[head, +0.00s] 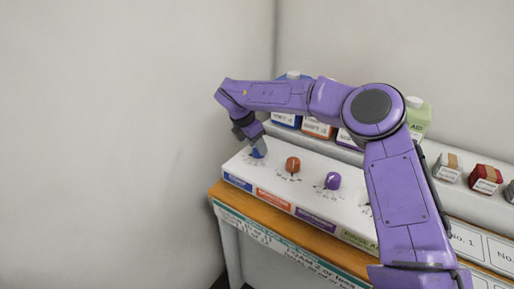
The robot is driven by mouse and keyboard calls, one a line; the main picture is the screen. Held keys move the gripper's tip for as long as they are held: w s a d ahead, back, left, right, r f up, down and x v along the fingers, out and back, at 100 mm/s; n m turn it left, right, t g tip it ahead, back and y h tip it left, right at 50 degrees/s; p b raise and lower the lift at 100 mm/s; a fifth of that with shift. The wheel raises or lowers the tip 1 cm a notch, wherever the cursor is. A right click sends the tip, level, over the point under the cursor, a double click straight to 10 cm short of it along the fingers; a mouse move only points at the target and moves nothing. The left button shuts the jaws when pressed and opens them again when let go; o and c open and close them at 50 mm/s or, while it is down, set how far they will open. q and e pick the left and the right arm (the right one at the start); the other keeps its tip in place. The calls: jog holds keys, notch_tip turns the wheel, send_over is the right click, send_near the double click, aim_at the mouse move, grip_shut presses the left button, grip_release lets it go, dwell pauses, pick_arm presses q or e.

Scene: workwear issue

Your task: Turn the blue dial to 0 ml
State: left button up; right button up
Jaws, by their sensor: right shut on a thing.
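The blue dial (258,153) is at the left end of the white dial panel (312,178), above a blue label. My right gripper (256,145) is shut on the blue dial, reaching down onto it from above. The gripper covers much of the dial, so its pointer and setting cannot be read. My purple right arm crosses the view from the lower right. My left gripper is not in view.
An orange dial (292,165) and a purple dial (333,181) stand to the right on the same panel. Several containers stand behind, partly hidden by my arm. Small boxes (485,178) sit on the shelf at the right. A wall is close on the left.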

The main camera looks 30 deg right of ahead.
jog(key=shift+m, duration=0.3)
dwell(0.4)
jog(key=o, duration=1)
jog(key=shift+d, duration=0.1)
jog(key=shift+o, duration=0.2)
jog(key=v, duration=1)
jog(key=shift+r+b, duration=0.25)
jog(key=shift+b, duration=0.2)
jog(key=shift+w+r, duration=0.1)
jog(key=shift+w, duration=0.05)
